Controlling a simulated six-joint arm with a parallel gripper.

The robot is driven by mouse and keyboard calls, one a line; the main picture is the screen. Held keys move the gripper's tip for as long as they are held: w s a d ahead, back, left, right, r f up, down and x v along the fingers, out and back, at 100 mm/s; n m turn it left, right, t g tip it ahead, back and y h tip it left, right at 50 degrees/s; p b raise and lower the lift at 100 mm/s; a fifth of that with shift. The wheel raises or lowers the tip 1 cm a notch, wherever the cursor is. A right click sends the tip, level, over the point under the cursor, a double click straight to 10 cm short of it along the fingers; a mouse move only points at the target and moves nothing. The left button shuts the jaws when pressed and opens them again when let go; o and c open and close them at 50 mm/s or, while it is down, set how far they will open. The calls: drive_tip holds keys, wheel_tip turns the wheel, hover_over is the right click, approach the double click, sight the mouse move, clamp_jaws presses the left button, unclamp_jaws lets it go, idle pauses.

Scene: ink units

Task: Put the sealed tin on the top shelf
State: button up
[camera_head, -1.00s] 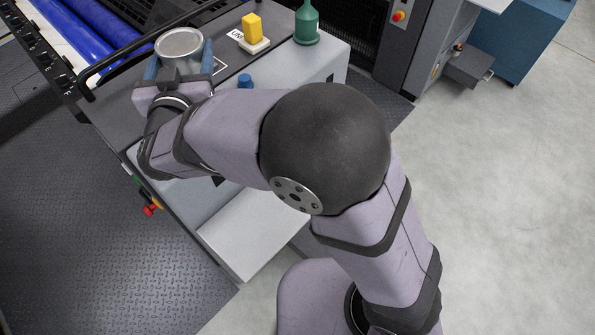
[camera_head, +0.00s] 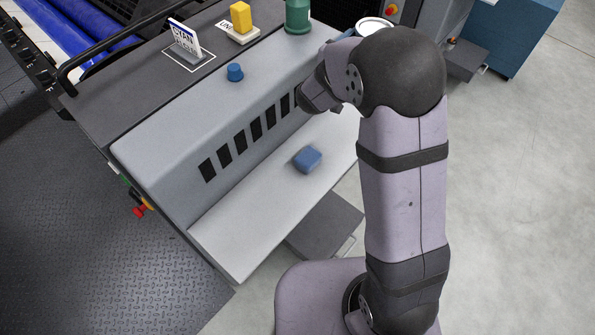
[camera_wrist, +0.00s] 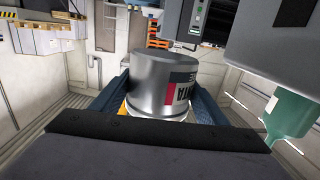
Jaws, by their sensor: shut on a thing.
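The sealed tin (camera_wrist: 160,78) is a grey metal cylinder with a red, white and dark label. In the wrist view it sits between the two blue fingers of my gripper (camera_wrist: 160,95), which is shut on it. In the head view the tin (camera_head: 375,24) shows only its pale round top behind my dark elbow joint, near the top edge. It is right of the green bottle-shaped item (camera_head: 298,16). Most of the gripper is hidden there. I cannot make out the top shelf for certain in either view.
A CYAN card (camera_head: 184,38) stands in a white outline on the grey console (camera_head: 150,140). A yellow block (camera_head: 241,17) on a white base and a blue knob (camera_head: 235,72) are nearby. A blue block (camera_head: 308,159) lies on the pale ledge. Open floor lies right.

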drive_tip(key=s+d+f+b, duration=0.1)
drive_tip(key=s+d+f, duration=0.25)
drive_tip(key=d, duration=0.55)
drive_tip(key=s+d+f+b, duration=0.15)
drive_tip(key=d+f, duration=0.25)
drive_tip(key=d, duration=0.6)
drive_tip(key=s+a+f+n+t+y, duration=0.1)
drive_tip(key=a+f+n+t+y, duration=0.1)
drive_tip(key=a+n+y, duration=0.65)
drive_tip(key=s+a+f+n+t+y, duration=0.15)
drive_tip(key=a+n+y, duration=0.25)
drive_tip(key=a+y, duration=0.9)
drive_tip(key=shift+w+a+f+m+g+h, duration=0.1)
drive_tip(key=shift+w+a+f+h, duration=0.05)
drive_tip(key=shift+a+f+h, duration=0.75)
drive_tip(key=shift+w+a+f+m+g+h, duration=0.15)
drive_tip(key=shift+a+f+h, duration=0.4)
drive_tip(key=shift+f, duration=0.65)
drive_tip(key=shift+w+a+f+h, duration=0.2)
drive_tip(key=shift+a+f+h, duration=0.35)
drive_tip(key=shift+f+h, duration=0.45)
drive_tip(key=shift+f, duration=0.1)
drive_tip(key=shift+f, duration=2)
